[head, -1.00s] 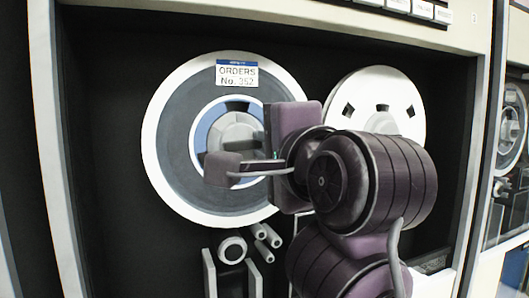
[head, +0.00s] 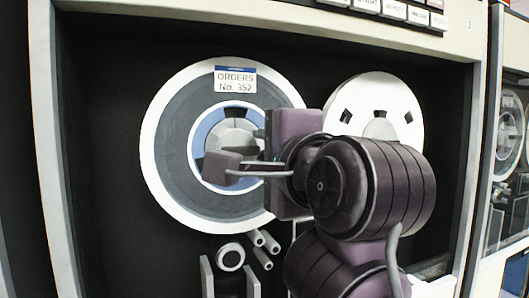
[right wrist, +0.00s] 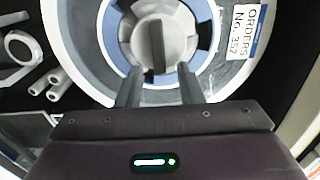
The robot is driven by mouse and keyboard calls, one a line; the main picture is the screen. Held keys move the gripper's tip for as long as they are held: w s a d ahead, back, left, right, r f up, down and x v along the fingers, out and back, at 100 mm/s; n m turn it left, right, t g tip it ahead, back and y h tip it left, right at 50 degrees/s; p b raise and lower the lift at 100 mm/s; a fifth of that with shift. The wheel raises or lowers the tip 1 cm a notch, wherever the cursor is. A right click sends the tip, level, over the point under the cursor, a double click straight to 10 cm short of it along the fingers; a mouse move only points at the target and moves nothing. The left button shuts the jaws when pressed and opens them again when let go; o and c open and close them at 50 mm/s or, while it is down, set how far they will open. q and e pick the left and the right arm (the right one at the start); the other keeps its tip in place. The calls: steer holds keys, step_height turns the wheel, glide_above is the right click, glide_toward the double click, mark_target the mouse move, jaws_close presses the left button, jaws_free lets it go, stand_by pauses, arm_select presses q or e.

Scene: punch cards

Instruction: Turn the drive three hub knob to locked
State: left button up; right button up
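The left tape reel (head: 175,150), labelled ORDERS No. 352, is mounted upright on the drive marked 3. Its grey hub knob (head: 233,137) sits in the centre, inside a blue ring. In the right wrist view the knob (right wrist: 157,46) has a dark raised bar, roughly upright in that picture. My right gripper (head: 225,166) is in front of the lower part of the hub and hides some of it. In the wrist view my right gripper (right wrist: 159,88) has its two fingers apart, one to each side of the bar's line, with nothing between them. My left gripper is not in view.
A white reel (head: 372,102) stands to the right, partly behind my arm. Rollers (head: 231,257) and guide posts (head: 267,241) are below the left reel. The pale cabinet frame (head: 55,150) edges the recess. Buttons (head: 392,9) run along the top. Another drive (head: 507,130) is at the far right.

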steer(key=b+v, duration=0.2)
steer(key=v, duration=0.6)
steer(key=shift+b, duration=0.3)
steer(key=shift+w, duration=0.1)
